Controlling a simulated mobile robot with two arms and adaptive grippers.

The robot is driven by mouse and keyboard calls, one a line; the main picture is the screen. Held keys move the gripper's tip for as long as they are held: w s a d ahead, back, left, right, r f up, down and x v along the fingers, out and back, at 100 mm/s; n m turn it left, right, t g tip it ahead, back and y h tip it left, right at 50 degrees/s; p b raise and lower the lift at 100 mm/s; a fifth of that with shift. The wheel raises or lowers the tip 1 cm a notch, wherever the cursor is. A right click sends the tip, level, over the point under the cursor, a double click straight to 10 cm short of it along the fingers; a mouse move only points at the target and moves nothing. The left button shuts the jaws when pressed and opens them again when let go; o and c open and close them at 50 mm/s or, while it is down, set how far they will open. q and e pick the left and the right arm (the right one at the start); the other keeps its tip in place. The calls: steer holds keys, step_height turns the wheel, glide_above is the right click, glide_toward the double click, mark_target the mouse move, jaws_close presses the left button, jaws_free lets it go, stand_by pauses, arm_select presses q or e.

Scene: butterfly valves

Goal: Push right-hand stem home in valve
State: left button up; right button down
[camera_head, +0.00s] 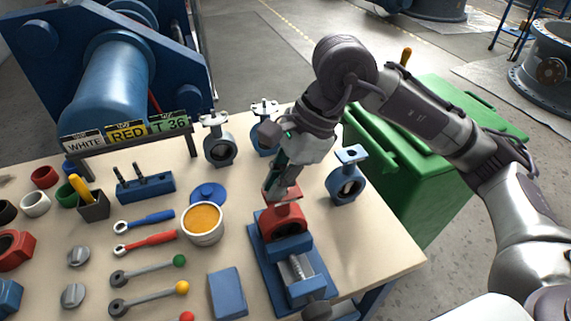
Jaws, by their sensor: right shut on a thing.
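A red valve body (284,221) is clamped upright in the blue vise (290,250) near the front right of the table. My right gripper (281,190) points down just above the valve's top and is shut on the stem, which it mostly hides. The gripper and the valve neck overlap in view, so I cannot tell how deep the stem sits in the bore. My left gripper is not in view.
Grey-blue valves (218,140) stand behind, and another (345,178) stands to the right. A tub of orange grease (202,222), a blue lid (207,194), wrenches (145,243) and levers (150,297) lie left of the vise. A green bin (420,150) stands beyond the table's right edge.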

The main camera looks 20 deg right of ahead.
mark_target(280, 202)
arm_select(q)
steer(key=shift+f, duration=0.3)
arm_select(e)
steer(key=shift+g+h, duration=0.4)
steer(key=f, duration=0.2)
steer(key=s+f, duration=0.1)
steer(key=f, duration=0.1)
steer(key=shift+s+d, duration=0.1)
steer(key=shift+s, duration=0.05)
steer(key=c, duration=1.2)
jaws_free()
steer(key=shift+o, duration=0.2)
steer(key=shift+w+a+f, duration=0.25)
steer(key=shift+w+a, duration=0.2)
steer(key=shift+w, duration=0.35)
steer(key=shift+s+d+r, duration=0.1)
steer(key=shift+s, duration=0.1)
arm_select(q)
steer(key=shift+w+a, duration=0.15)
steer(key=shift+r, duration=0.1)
arm_select(e)
steer(key=shift+r, duration=0.2)
